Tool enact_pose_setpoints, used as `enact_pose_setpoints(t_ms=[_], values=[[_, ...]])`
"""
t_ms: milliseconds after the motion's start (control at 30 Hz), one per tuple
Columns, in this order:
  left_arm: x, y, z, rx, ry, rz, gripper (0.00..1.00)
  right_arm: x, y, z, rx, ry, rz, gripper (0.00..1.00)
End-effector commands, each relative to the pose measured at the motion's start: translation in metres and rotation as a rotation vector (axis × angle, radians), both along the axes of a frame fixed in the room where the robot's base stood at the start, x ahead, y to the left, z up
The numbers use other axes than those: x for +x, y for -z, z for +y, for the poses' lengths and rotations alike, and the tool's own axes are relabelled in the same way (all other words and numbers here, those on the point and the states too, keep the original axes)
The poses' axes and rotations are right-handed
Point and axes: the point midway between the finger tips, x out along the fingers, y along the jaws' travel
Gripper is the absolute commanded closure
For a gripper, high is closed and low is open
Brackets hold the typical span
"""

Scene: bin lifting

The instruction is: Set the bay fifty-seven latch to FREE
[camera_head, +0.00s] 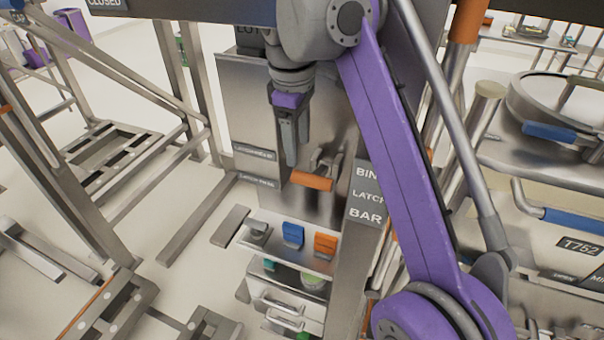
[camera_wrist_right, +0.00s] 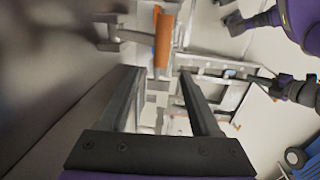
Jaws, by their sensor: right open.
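An orange-handled latch lever (camera_head: 312,181) sticks out from a metal panel (camera_head: 243,105) in the head view. The orange handle also shows at the top of the right wrist view (camera_wrist_right: 163,38), on a metal bracket. My right gripper (camera_head: 291,162) points down in front of the panel, above and left of the handle in the head view. In the right wrist view its two dark fingers (camera_wrist_right: 158,72) are apart with nothing held between them. The handle appears beyond the fingertips, apart from them. No bay number or FREE mark is readable.
A sign reading BIN LATCH BAR (camera_head: 366,195) stands right of the handle. Below are a blue clip (camera_head: 292,235) and an orange clip (camera_head: 325,244) on a shelf. Metal frames (camera_head: 150,110) stand left. A round-topped unit with blue handles (camera_head: 550,132) stands right.

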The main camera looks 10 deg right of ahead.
Motion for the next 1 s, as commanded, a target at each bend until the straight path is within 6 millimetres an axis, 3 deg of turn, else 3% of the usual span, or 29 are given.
enact_pose_setpoints(t_ms=[300,500,933,1000], values=[[-0.005,0.029,0.000,0.000,0.000,0.011,1.00,0.005,0.063,-0.004,0.000,0.001,0.000,0.36],[-0.006,0.035,0.000,0.000,0.000,0.013,1.00,0.008,0.089,-0.006,0.001,0.001,-0.001,0.36],[-0.006,0.037,0.000,0.000,0.000,0.013,1.00,0.008,0.098,-0.006,0.001,0.001,-0.001,0.36],[-0.006,0.037,0.000,0.000,0.000,0.013,1.00,0.008,0.098,-0.006,0.001,0.001,-0.001,0.48]])
